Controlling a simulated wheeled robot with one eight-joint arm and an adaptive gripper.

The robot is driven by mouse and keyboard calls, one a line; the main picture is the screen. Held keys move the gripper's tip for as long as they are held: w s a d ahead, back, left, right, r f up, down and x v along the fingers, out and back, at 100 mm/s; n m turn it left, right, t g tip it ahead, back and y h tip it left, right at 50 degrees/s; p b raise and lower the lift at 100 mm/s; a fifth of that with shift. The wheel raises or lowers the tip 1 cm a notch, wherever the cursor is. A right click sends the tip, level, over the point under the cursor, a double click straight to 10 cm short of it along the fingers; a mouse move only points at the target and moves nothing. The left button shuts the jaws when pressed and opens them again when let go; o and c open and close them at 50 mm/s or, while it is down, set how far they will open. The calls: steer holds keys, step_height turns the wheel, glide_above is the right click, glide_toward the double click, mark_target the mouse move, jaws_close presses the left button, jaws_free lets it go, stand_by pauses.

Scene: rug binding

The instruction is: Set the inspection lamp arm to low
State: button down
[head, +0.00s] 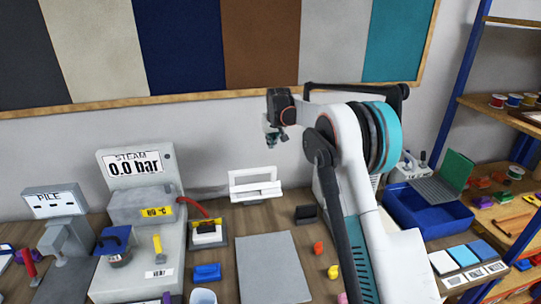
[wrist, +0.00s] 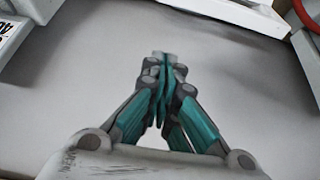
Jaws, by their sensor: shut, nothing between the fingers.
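My gripper (head: 272,139) hangs high in front of the wall, above the back of the bench, in the head view. In the wrist view my gripper (wrist: 165,62) has its teal fingers together at the tips, with nothing between them, over a plain grey surface. I cannot clearly identify the inspection lamp arm in either view. A dark bar (head: 350,88) runs behind my white arm, but I cannot tell whether it belongs to the lamp. My arm hides much of the bench's right middle.
A steam unit (head: 133,163) reading 0.0 bar and a pile gauge (head: 55,203) stand at the left. A white frame (head: 256,194) stands at the bench back, behind a grey mat (head: 270,268).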

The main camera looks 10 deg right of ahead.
steer(key=x, duration=1)
steer(key=shift+s+f, duration=0.2)
steer(key=shift+s, duration=1.85)
steer(key=shift+f, duration=0.1)
